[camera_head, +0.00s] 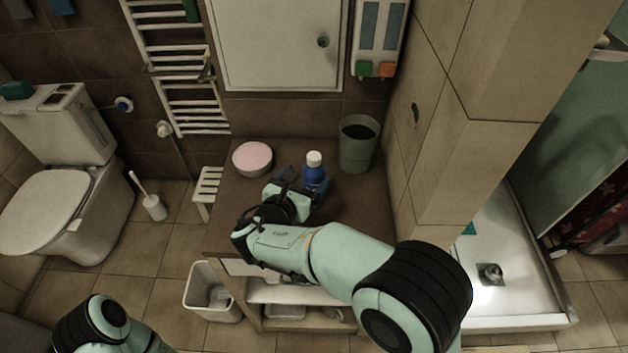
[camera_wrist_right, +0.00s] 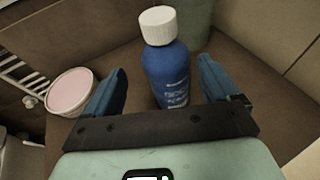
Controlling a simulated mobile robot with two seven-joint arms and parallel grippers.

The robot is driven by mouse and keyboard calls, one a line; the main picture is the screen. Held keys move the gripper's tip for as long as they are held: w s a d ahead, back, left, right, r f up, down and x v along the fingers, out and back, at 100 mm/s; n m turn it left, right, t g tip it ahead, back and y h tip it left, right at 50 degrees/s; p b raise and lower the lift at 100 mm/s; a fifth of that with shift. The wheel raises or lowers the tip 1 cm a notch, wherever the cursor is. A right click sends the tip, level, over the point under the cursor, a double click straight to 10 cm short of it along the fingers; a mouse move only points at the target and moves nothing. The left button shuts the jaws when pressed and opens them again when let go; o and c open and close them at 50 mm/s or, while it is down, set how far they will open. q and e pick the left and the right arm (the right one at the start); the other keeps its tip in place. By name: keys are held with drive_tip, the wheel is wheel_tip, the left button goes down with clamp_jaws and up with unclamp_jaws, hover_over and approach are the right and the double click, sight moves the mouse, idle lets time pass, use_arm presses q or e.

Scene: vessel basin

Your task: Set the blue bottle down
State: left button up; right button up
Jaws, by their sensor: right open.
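The blue bottle (camera_head: 314,173) with a white cap stands upright on the brown cabinet top (camera_head: 358,212). In the right wrist view the bottle (camera_wrist_right: 168,72) is between the two blue fingers, with a gap visible on each side. My right gripper (camera_head: 304,184) is open around the bottle; it also shows in the right wrist view (camera_wrist_right: 165,90). The bottle's base is partly hidden by the gripper in the head view. Part of my left arm shows at the bottom left, but its gripper is out of view.
A round pink-topped container (camera_head: 252,158) stands left of the bottle, and a grey-green bin (camera_head: 358,143) stands behind it to the right. A tiled wall edge (camera_head: 430,150) rises on the right. The front right of the cabinet top is clear.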

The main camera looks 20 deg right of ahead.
drive_tip(key=x, duration=0.5)
drive_tip(key=shift+s+d, duration=0.3)
drive_tip(key=shift+w+d+f, duration=0.15)
drive_tip(key=shift+w, duration=0.15)
drive_tip(key=shift+c, duration=0.4)
drive_tip(key=c, duration=1.2)
